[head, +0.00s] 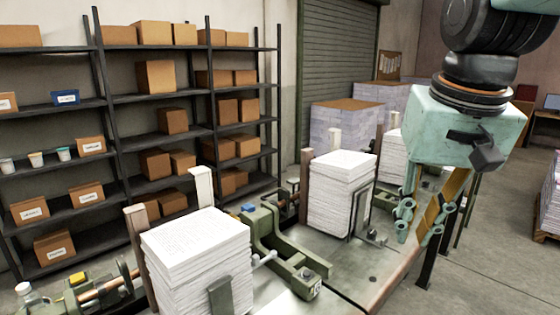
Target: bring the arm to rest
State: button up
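My arm comes in from the upper right, with a pale teal wrist housing (465,125). Below it hangs my gripper (421,222), its jointed teal fingers spread apart with a gap between them. It looks open and holds nothing that I can see. It is in front of the table's right edge, to the right of the middle paper stack (342,195). Whether it touches anything below cannot be told from this view.
A near paper stack (200,258) and green binding machinery (285,255) stand on the metal table (375,275). Another stack (394,155) is behind my gripper. Shelves with boxes (155,78) line the left wall. Bare floor (490,265) lies at the right.

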jog(key=s+a+f+n+b, duration=0.1)
jog(key=s+f, duration=0.2)
jog(key=s, duration=0.6)
jog(key=s+a+f+n+t+b, duration=0.1)
jog(key=s+f, duration=0.2)
jog(key=s, duration=0.5)
jog(key=shift+s+f, duration=0.35)
jog(key=shift+a, duration=0.1)
dwell(2.6)
